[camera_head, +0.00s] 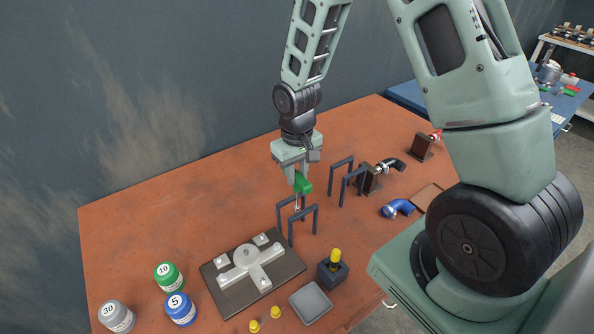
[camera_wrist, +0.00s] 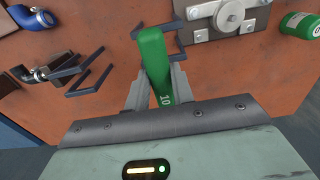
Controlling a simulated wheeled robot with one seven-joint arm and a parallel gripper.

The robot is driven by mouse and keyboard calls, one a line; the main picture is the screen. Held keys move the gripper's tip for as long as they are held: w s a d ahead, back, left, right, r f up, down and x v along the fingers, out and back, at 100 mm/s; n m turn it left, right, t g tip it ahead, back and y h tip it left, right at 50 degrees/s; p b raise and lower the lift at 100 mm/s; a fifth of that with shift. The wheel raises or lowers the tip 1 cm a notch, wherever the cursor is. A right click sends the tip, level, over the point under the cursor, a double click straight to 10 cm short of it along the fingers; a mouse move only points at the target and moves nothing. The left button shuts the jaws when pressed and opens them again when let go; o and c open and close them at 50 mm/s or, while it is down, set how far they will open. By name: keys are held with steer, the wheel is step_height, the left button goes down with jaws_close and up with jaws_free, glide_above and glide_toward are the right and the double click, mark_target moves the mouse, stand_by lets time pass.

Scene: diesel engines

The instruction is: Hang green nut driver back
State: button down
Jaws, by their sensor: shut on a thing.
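The green nut driver (camera_head: 303,183) has a green handle and a thin metal shaft pointing down. My gripper (camera_head: 297,176) is shut on its handle and holds it above the table. In the wrist view the handle (camera_wrist: 155,62) lies between both fingers (camera_wrist: 158,90) and shows the number 10. In the head view the shaft points down at a dark rack of two bar frames (camera_head: 298,220). I cannot tell whether the shaft is inside the rack or just in front of it. A second, similar rack (camera_head: 347,180) stands behind and to the right, with no tool visible in it.
A grey cross-shaped part on a plate (camera_head: 250,265) lies in front of the rack. A dark block with a yellow-handled tool (camera_head: 334,267), a grey tray (camera_head: 310,302), a blue elbow pipe (camera_head: 397,208) and weights (camera_head: 169,276) stand around. The table's back left is clear.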

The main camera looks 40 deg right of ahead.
mark_target(297, 190)
steer(key=shift+f+b, duration=2.3)
steer(key=shift+f, duration=1.1)
steer(key=shift+f+b, duration=0.45)
steer(key=shift+f, duration=0.2)
steer(key=c, duration=0.8)
jaws_free()
steer(key=shift+o, duration=0.2)
steer(key=shift+r, duration=0.2)
steer(key=shift+r+p, duration=1.35)
steer(key=shift+r, duration=0.1)
steer(key=shift+r, duration=0.2)
